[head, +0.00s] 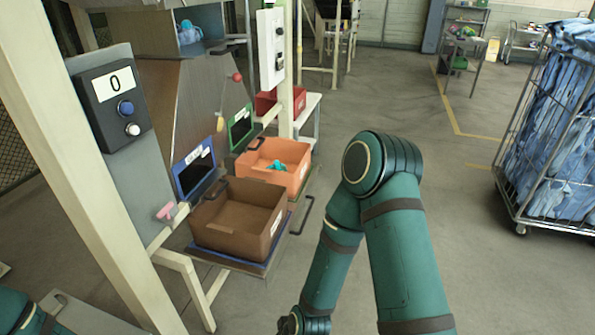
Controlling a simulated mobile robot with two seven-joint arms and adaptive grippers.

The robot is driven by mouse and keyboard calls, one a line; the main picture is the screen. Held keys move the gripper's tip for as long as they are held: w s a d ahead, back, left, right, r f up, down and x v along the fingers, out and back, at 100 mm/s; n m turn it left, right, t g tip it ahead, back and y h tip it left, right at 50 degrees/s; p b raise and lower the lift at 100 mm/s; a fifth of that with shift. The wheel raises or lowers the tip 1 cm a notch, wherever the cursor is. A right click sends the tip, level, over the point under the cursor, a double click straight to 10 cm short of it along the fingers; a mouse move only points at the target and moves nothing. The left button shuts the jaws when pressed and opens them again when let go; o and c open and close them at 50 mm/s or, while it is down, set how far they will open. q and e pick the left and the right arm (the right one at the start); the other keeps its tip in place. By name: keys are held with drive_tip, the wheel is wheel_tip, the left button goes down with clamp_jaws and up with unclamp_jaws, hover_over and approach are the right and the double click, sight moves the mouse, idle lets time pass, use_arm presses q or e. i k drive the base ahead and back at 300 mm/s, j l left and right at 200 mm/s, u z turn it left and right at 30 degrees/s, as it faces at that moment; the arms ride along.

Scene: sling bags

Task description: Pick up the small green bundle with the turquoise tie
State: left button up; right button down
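A small turquoise item (277,166) lies in the orange bin (295,182); it is too small to tell whether it is a tie on a green bundle. A blue-grey bundle with turquoise on it (188,33) sits high on the sorting stand, at the top left. My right arm rises from the lower right, bends at the elbow and runs down to the bottom edge, in front of the bins' right side. Only a bit of my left arm shows in the bottom left corner. Neither gripper is in view.
An empty-looking brown bin (233,240) stands nearest, with a red bin (266,103) beyond the orange one. A post with a counter box (114,100) stands at left. A wheeled cage of blue cloth (560,130) stands at right. Open floor lies between.

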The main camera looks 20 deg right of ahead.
sight(276, 165)
drive_tip(key=l+z, duration=0.2)
drive_tip(key=l, duration=0.25)
drive_tip(key=i+l+z, duration=0.15)
drive_tip(key=l, duration=0.3)
drive_tip(key=i+z, duration=0.3)
drive_tip(key=i, duration=0.45)
drive_tip(key=i+j+z, duration=0.1)
drive_tip(key=i+z, duration=0.2)
drive_tip(key=i, duration=0.45)
drive_tip(key=i+j+z, duration=0.15)
drive_tip(key=i, duration=0.4)
drive_tip(key=i+j+z, duration=0.1)
drive_tip(key=i, duration=0.45)
